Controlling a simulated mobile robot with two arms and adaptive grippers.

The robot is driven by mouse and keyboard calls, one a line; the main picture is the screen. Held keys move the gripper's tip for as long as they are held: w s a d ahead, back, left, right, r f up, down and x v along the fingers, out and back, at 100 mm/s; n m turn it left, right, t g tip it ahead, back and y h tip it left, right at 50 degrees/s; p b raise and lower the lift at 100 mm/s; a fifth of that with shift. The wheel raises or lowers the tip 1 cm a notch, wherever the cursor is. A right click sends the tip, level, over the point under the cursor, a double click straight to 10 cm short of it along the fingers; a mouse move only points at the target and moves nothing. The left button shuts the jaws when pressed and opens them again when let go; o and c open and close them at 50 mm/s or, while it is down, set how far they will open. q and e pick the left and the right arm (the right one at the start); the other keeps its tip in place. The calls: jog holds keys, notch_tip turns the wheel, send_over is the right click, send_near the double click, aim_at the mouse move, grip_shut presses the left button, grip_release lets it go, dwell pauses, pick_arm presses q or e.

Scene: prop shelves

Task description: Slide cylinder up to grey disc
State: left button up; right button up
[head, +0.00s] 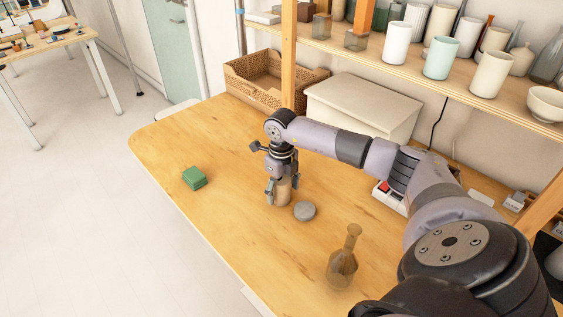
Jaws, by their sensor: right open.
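A tan cylinder (283,192) stands upright on the wooden table in the head view. A flat grey disc (305,211) lies on the table just to its right and a little nearer; whether they touch is hard to tell. My right gripper (281,192) points down over the cylinder, its open fingers on either side of it. The gripper partly hides the cylinder. My left gripper does not show.
A green block (194,178) lies to the left on the table (232,140). A glass flask (342,266) stands nearer, right of the disc. A wicker basket (262,84) and a white box (362,104) stand at the back, below a shelf of vases. The table's left part is mostly free.

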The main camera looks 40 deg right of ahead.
notch_tip(320, 180, up, 12)
dwell(0.6)
dwell(0.5)
